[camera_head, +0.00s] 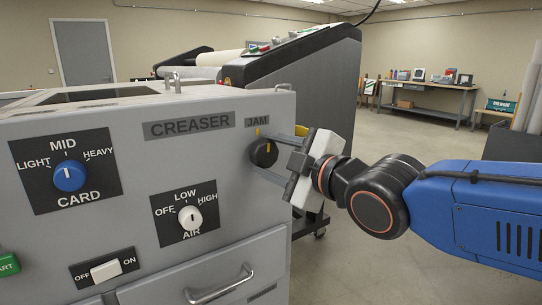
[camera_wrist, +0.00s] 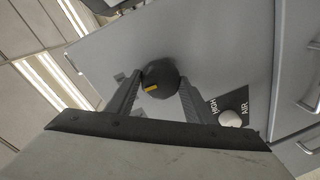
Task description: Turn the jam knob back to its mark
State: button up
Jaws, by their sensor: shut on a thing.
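The black jam knob (camera_head: 263,153) is on the grey creaser's front panel, under the JAM label (camera_head: 257,121). A short yellow mark shows at the knob's upper edge in the head view; I cannot tell exactly how the knob's line sits to it. My gripper (camera_head: 266,156) reaches in from the right, with one finger above and one below the knob. In the wrist view the knob (camera_wrist: 160,76) is between the fingertips of my gripper (camera_wrist: 160,84), which are shut on it. A yellow line shows on its face there.
The blue CARD knob (camera_head: 69,177), white AIR knob (camera_head: 190,217), OFF/ON switch (camera_head: 105,271) and a drawer handle (camera_head: 220,284) are on the same panel. A dark-sided machine (camera_head: 300,75) stands behind. A workbench (camera_head: 425,88) is far right, beyond open floor.

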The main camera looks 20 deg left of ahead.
jog(key=shift+f+n, duration=0.15)
jog(key=shift+n, duration=0.25)
dwell(0.3)
jog(key=o, duration=1)
jog(key=shift+o, duration=0.2)
jog(key=shift+d, duration=0.1)
jog(key=v, duration=1.1)
jog(key=shift+s+d, duration=0.25)
jog(key=shift+s, duration=0.05)
